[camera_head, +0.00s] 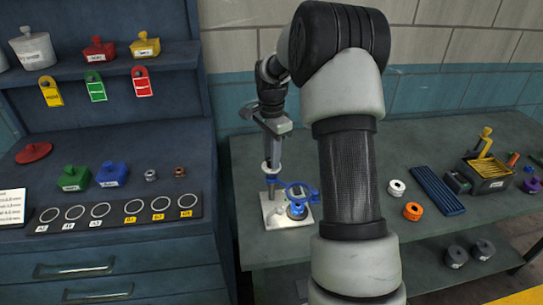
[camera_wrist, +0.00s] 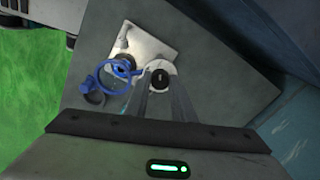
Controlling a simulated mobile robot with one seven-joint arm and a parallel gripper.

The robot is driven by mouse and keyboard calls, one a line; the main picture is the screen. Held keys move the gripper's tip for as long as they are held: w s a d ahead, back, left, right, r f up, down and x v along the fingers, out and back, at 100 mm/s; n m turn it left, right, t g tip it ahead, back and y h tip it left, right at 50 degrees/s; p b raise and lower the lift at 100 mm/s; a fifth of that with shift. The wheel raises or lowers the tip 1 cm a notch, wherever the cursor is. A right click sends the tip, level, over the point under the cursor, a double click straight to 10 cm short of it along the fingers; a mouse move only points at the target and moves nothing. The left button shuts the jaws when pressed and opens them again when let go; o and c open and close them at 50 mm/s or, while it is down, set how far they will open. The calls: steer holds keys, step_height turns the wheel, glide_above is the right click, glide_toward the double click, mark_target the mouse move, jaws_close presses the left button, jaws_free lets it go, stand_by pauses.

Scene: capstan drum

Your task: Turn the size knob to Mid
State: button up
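A small capstan stand has a pale metal base plate (camera_head: 276,218) on the table. It has an upright post (camera_head: 272,178) and a blue ring-shaped handle (camera_head: 302,192). The blue handle (camera_wrist: 113,75) also shows in the wrist view. A black round knob (camera_wrist: 160,79) with a small pale mark sits on a white disc there, and I take it for the size knob. My gripper (camera_head: 271,143) points down over the post. In the wrist view my fingers (camera_wrist: 161,96) are apart, near the knob. Contact and size labels cannot be made out.
A blue cabinet (camera_head: 110,250) with coloured tags, weights and a ring strip (camera_head: 118,212) stands at left. White (camera_head: 396,188) and orange (camera_head: 413,211) spools, a blue ribbed tray (camera_head: 437,190) and a tool bin (camera_head: 487,177) lie at right. My arm hides the table's middle.

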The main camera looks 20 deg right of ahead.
steer(key=shift+n, duration=0.3)
jaws_close()
steer(key=n, duration=0.5)
steer(key=shift+p, duration=0.35)
steer(key=n, duration=0.6)
steer(key=shift+p, duration=0.3)
steer(key=o, duration=1)
jaws_free()
steer(key=shift+r, duration=8.75)
